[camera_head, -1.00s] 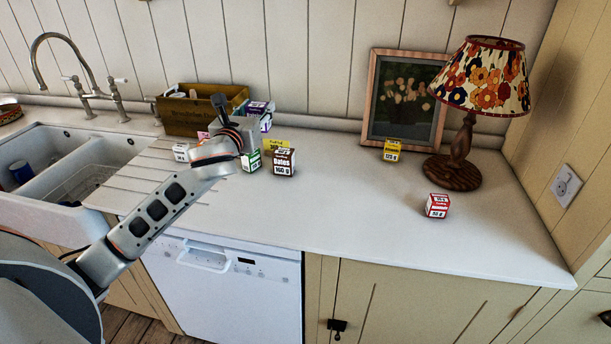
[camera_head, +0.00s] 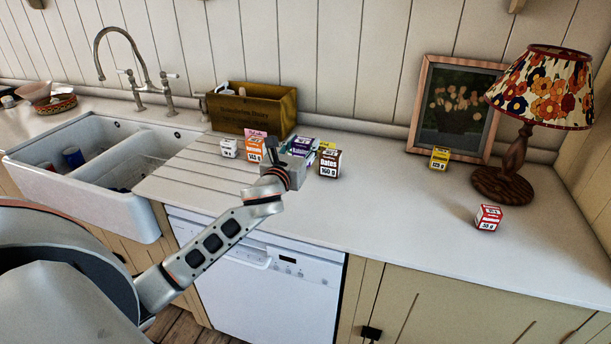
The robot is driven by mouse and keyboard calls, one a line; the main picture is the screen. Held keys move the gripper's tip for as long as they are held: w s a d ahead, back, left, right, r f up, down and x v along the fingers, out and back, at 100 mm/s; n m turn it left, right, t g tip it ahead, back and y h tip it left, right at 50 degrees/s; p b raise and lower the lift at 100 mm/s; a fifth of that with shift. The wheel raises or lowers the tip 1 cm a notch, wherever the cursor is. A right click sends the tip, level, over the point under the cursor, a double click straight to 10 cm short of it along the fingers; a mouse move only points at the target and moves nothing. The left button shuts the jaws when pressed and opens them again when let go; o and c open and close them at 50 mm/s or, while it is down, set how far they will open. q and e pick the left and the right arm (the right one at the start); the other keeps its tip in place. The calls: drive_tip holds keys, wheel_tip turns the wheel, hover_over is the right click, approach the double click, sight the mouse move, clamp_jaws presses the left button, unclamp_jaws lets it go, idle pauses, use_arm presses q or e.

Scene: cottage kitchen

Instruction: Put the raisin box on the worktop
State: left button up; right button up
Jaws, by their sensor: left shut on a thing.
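My left gripper (camera_head: 290,165) is shut on a purple-and-white box (camera_head: 301,147), low over the worktop (camera_head: 400,215). The box looks tilted and shows just beyond the gripper, which hides its lower part. I cannot read its label, so I cannot confirm that it is the raisin box. I cannot tell whether it touches the worktop or the boxes around it. My right gripper is not in view.
Near the gripper stand a white box (camera_head: 229,148), an orange box (camera_head: 255,149) and a brown dates box (camera_head: 329,163). A wooden crate (camera_head: 252,109) is behind. A yellow box (camera_head: 439,157), red box (camera_head: 488,218) and lamp (camera_head: 513,165) stand right. The front middle-right is clear.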

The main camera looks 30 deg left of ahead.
use_arm(q)
wheel_tip(320, 180, down, 5)
drive_tip(key=shift+r+b, duration=0.2)
drive_tip(key=shift+b, duration=0.25)
wheel_tip(320, 180, down, 4)
drive_tip(key=shift+r+b, duration=0.1)
drive_tip(key=shift+b, duration=0.45)
drive_tip(key=shift+f, duration=0.4)
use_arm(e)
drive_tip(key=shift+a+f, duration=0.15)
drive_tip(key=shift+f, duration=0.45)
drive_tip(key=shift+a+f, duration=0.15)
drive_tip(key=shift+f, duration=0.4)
use_arm(q)
drive_tip(key=shift+f, duration=0.15)
drive_tip(key=o, duration=1.1)
drive_tip(key=shift+o, duration=0.2)
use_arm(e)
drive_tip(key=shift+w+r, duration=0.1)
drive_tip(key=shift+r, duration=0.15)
